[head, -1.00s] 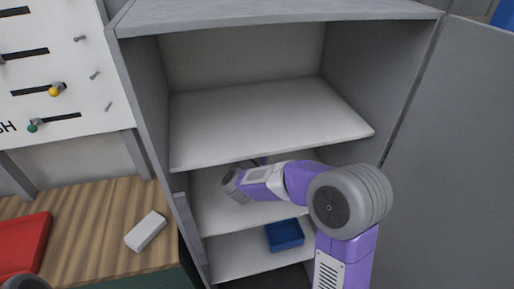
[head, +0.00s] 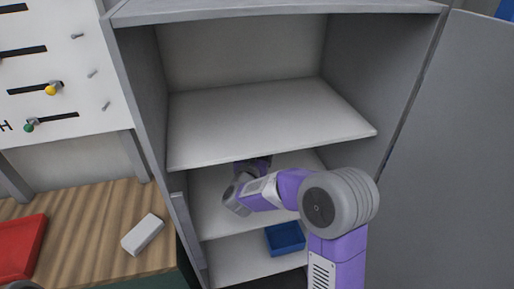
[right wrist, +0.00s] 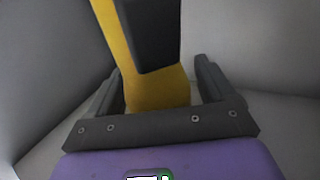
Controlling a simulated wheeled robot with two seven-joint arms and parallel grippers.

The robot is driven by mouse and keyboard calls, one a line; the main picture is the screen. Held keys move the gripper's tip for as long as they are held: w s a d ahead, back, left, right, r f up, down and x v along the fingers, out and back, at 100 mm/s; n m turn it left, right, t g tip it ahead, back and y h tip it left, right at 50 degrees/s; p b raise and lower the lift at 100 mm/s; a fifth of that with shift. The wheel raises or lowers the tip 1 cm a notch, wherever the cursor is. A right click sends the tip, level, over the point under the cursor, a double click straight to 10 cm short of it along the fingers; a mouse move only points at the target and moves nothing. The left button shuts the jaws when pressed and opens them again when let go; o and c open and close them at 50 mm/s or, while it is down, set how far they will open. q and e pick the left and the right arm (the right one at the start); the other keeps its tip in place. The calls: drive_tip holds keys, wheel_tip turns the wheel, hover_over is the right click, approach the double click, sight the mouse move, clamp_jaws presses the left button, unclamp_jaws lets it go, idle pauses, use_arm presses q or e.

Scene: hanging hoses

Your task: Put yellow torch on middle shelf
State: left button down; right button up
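The yellow torch (right wrist: 160,88), with a black part, shows in the right wrist view between the two fingers of my right gripper (right wrist: 162,88). A narrow pale gap shows beside the torch, so the fingers look open around it. In the head view my right arm reaches into the cabinet above the middle shelf (head: 208,213). The torch is hidden there by the arm and the upper shelf. I cannot tell whether the torch rests on the shelf. My left gripper is not in view.
The upper shelf (head: 260,115) is empty and hangs close above my right arm. A blue bin (head: 286,238) sits on the bottom shelf. The cabinet door (head: 455,150) stands open at right. A white block (head: 143,234) and red tray (head: 22,248) lie on the wooden bench.

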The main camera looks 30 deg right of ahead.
drive_tip(key=shift+r, duration=0.15)
drive_tip(key=shift+s+a+r, duration=0.1)
drive_tip(key=shift+s+a, duration=0.1)
drive_tip(key=p+v, duration=0.1)
drive_tip(key=v, duration=1)
drive_tip(key=shift+s+a, duration=0.15)
drive_tip(key=shift+s, duration=0.05)
